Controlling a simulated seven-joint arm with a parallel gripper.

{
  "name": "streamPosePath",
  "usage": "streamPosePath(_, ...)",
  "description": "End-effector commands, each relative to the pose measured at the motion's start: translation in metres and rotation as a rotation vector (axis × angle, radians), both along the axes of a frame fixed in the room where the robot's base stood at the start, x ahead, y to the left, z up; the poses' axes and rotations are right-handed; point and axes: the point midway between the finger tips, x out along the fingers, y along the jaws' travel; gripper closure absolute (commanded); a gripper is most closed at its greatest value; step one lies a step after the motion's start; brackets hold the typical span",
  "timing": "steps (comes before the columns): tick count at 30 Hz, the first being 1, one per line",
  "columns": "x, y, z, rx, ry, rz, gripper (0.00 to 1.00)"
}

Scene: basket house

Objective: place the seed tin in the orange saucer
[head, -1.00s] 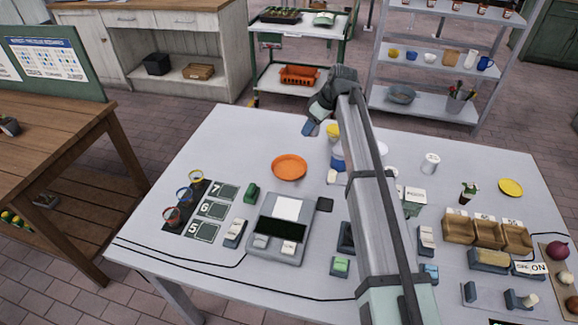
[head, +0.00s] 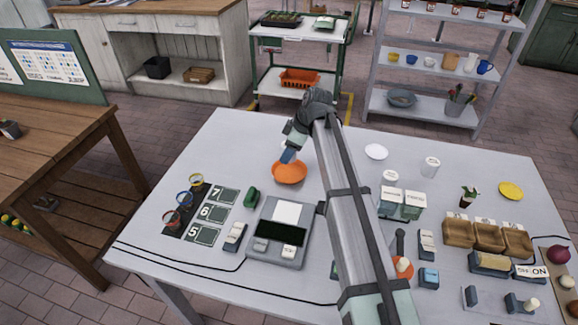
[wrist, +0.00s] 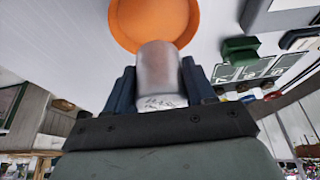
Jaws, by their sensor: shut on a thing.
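The orange saucer (head: 291,175) lies on the grey table, left of the middle in the head view; in the wrist view it shows at the top (wrist: 150,18), beyond the held tin. My gripper (head: 287,156) is at the saucer's upper edge in the head view. In the wrist view its blue fingers are shut on a grey, cylindrical tin with a white lettered label, which I take for the seed tin (wrist: 158,72). The tin overlaps the saucer's near rim in that view. I cannot tell its exact height above the saucer. In the head view the tin is hidden.
A scale (head: 279,232) stands in front of the saucer, with a green block (head: 251,196) to its left. Coloured rings lie on a dark mat (head: 187,212) farther left. The table left of and behind the saucer is clear.

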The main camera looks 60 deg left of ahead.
Motion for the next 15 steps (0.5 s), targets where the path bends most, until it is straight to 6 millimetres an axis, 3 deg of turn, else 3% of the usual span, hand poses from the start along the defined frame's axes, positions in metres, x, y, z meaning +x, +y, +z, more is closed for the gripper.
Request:
streamPosePath(3, 0.000, -0.001, -0.019, -0.001, 0.001, 0.000, 0.76)
streamPosePath(15, 0.000, 0.000, -0.058, -0.001, 0.001, -0.001, 0.76)
